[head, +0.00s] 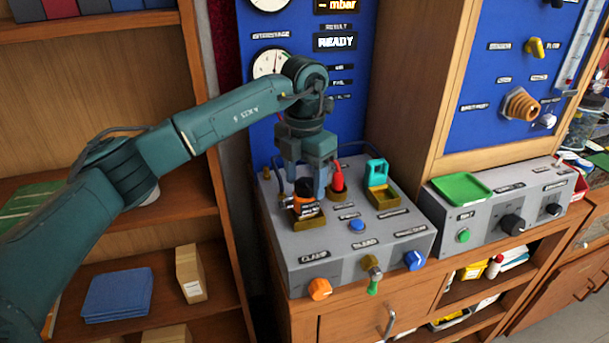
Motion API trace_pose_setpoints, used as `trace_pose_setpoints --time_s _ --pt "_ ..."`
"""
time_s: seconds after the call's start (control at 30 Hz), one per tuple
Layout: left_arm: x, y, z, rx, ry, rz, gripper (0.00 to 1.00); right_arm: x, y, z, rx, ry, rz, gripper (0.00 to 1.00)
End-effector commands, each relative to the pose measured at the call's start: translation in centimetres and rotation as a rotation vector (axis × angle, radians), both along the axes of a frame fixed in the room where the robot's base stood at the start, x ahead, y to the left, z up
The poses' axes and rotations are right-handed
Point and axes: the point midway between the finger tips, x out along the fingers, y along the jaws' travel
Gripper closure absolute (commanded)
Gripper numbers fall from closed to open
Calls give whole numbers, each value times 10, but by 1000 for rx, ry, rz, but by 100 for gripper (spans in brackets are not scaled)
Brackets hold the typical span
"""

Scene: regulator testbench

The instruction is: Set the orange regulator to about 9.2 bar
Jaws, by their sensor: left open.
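The orange regulator (307,209), orange and black, stands in a brown holder on the sloping top of a grey test box (357,222), near its left side. My left gripper (307,188) points down over the regulator and is open, with its fingers at the regulator's upper part. Whether the fingers touch it I cannot tell. The gripper partly hides the regulator's top, and no pressure reading on it is legible. A round white gauge (268,62) on the blue panel is partly hidden by my arm. My right gripper is not in view.
A red part (338,178) stands close right of my gripper, and a teal part (377,172) stands further right in a holder. The box front carries an orange knob (320,289), a green-tipped lever (373,284) and a blue knob (414,260). A display (335,42) reads READY.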

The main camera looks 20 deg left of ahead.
Motion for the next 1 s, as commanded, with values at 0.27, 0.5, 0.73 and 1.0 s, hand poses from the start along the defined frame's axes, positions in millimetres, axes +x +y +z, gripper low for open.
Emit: trace_pose_setpoints --time_s 0.27,0.5,0.73,1.0 --pt "0 0 0 0 0 0 52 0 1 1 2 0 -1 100" --pt "0 0 0 0 0 0 71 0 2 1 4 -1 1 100" --pt "0 0 0 0 0 0 88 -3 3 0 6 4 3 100" --pt "0 0 0 0 -1 -39 88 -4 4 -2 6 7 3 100"
